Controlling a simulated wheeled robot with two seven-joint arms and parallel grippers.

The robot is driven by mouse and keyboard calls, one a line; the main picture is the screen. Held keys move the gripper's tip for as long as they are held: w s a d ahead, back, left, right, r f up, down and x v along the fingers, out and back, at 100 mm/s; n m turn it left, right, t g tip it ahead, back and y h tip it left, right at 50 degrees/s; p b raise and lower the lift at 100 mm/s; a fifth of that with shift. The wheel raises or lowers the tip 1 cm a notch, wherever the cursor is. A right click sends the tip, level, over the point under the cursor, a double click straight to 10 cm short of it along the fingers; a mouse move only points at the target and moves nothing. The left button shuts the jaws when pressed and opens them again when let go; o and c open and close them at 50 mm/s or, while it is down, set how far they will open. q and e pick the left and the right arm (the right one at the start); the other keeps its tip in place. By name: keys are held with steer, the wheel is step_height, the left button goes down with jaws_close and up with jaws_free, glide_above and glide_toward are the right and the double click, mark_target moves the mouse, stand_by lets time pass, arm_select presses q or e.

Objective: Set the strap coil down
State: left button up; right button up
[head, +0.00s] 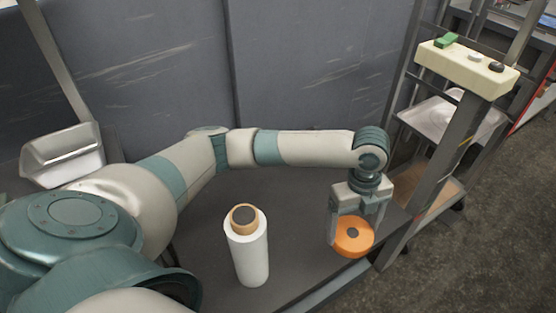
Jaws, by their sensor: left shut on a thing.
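The strap coil (353,245) is an orange disc with a dark round centre. It is at the right end of the dark table (300,225) in the head view. My left gripper (352,232) points down and is shut on the coil, with a finger on each side of it. The coil looks slightly tilted towards the camera. I cannot tell whether its lower edge touches the table or hangs just above it. My right gripper is not in view.
A white roll with a brown core (249,258) stands upright left of the coil. A metal bin (62,155) is at the far left. A rack (446,150) with a cream top stands close on the right. Grey panels (300,65) rise behind the table.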

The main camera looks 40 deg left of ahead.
arm_select(q)
steer(key=m, duration=0.1)
steer(key=s+d+f+m, duration=0.1)
steer(key=m, duration=0.1)
steer(key=shift+f+m, duration=0.25)
steer(key=shift+m, duration=0.05)
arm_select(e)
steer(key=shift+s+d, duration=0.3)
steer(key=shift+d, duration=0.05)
arm_select(q)
steer(key=shift+a, duration=0.1)
steer(key=a+f, duration=0.2)
steer(key=a, duration=0.2)
steer(key=w+a+f, duration=0.1)
steer(key=a+f, duration=0.1)
steer(key=a, duration=0.1)
steer(key=a+f, duration=0.3)
steer(key=a, duration=0.1)
steer(key=shift+w+a+b, duration=0.2)
steer(key=shift+a+b, duration=0.1)
steer(key=shift+b, duration=0.05)
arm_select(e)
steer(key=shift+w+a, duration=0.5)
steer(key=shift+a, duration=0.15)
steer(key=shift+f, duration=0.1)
